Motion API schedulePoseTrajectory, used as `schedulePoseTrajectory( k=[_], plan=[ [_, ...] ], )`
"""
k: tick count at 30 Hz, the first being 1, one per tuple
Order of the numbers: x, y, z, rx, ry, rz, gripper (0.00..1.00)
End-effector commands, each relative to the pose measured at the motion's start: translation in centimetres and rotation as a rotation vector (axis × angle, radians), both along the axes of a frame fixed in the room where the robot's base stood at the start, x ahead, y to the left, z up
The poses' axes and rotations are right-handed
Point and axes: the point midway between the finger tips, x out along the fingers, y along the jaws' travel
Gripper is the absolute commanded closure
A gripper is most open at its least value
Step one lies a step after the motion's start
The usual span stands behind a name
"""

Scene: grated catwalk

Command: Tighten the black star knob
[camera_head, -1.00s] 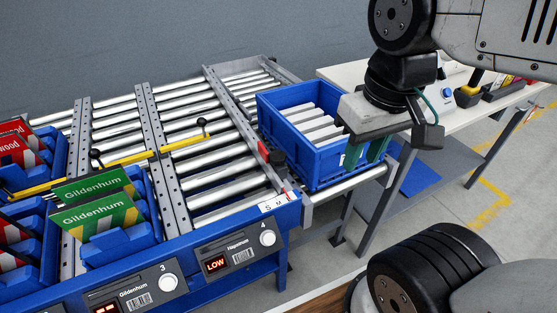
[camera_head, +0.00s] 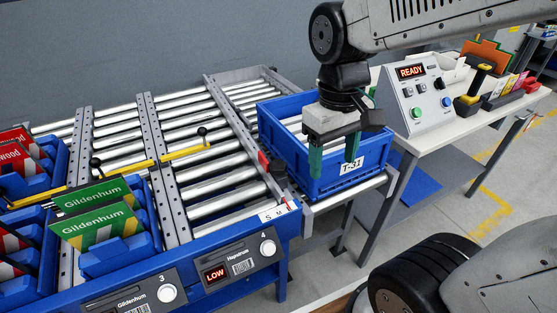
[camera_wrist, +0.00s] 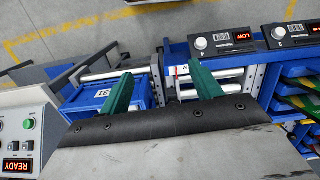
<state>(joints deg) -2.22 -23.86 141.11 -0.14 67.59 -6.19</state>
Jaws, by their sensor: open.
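A small dark part (camera_head: 278,168), which looks like the black knob, sits beside a red piece on the rail between the roller lanes and the blue tote. Its star shape is too small to make out. My gripper (camera_head: 333,162) is open, with two green fingers pointing down in front of the blue tote, to the right of the dark part and apart from it. In the wrist view my gripper (camera_wrist: 160,74) has nothing between its fingers. I cannot pick out the knob there; a finger may hide it.
The blue tote (camera_head: 358,181), labelled T-31, stands on rollers below my gripper. An S M scale (camera_head: 278,211) marks the rail's near end. A control box (camera_head: 418,108) reading READY stands on the white bench at right. A yellow bar (camera_head: 178,153) with black-tipped levers crosses the lanes.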

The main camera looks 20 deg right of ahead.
Motion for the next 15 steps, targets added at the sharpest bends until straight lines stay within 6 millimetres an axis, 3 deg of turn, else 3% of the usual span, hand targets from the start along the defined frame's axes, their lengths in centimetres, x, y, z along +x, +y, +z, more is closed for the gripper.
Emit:
schedulePoseTrajectory(
  k=[12, 15],
  plan=[
    [14.5, 2.1, -8.0, 0.081, 0.045, 0.808, 0.36],
    [17.1, 2.4, -8.8, 0.086, 0.007, 1.015, 0.36]
  ],
)
